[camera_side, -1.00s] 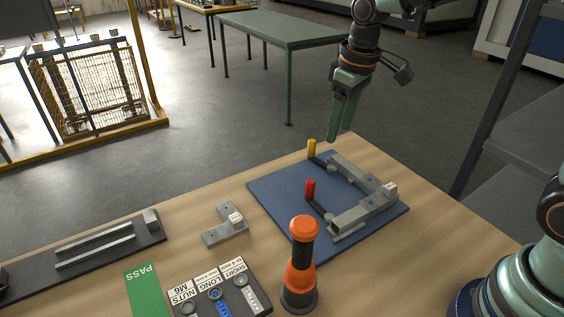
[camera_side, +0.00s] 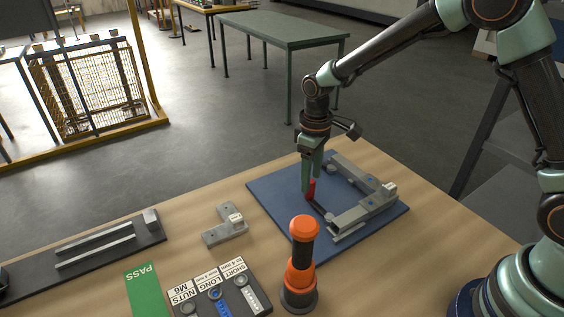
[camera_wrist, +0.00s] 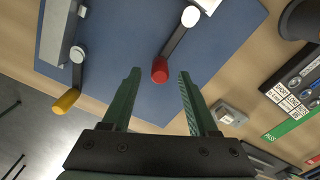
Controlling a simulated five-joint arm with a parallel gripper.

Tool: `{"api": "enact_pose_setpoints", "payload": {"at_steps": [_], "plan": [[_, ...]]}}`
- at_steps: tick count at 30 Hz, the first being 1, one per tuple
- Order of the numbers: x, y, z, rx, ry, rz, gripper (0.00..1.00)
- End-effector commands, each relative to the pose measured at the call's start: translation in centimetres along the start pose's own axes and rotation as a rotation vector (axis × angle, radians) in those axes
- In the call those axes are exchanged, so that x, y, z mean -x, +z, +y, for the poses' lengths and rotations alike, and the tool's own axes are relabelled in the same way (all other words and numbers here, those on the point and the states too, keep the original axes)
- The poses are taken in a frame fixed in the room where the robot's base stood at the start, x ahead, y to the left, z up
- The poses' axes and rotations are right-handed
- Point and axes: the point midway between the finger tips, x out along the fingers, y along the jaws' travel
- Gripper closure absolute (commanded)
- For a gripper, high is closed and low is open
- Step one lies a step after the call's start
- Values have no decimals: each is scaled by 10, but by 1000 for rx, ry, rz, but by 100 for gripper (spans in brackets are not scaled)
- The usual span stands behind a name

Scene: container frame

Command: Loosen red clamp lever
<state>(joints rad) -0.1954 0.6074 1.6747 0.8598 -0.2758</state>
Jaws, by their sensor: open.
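The red clamp lever (camera_side: 311,189) stands at the left of the metal frame on the blue board, with its dark arm running toward the frame. My gripper (camera_side: 311,181) is open, pointing down at the red knob, which shows beside and partly behind the fingers. In the wrist view the red knob (camera_wrist: 159,70) lies between the lines of my open fingers (camera_wrist: 158,76), with nothing gripped. The yellow lever (camera_wrist: 66,101) shows at the lower left there; in the side view my gripper hides it.
The grey metal frame (camera_side: 349,222) rests on the blue board (camera_side: 276,204). An orange and black upright tool (camera_side: 302,262) stands in front. A grey bracket (camera_side: 225,232), a labelled parts tray (camera_side: 251,292) and a green PASS card (camera_side: 147,291) lie to the left.

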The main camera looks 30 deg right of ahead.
Motion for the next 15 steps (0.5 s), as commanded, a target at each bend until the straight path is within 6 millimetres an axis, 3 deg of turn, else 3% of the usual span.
{"api": "enact_pose_setpoints", "payload": {"at_steps": [6, 15], "plan": [[-30, 1, 0, 0, -1, -2, 40], [-39, 0, 0, 0, 0, 1, 40]]}}
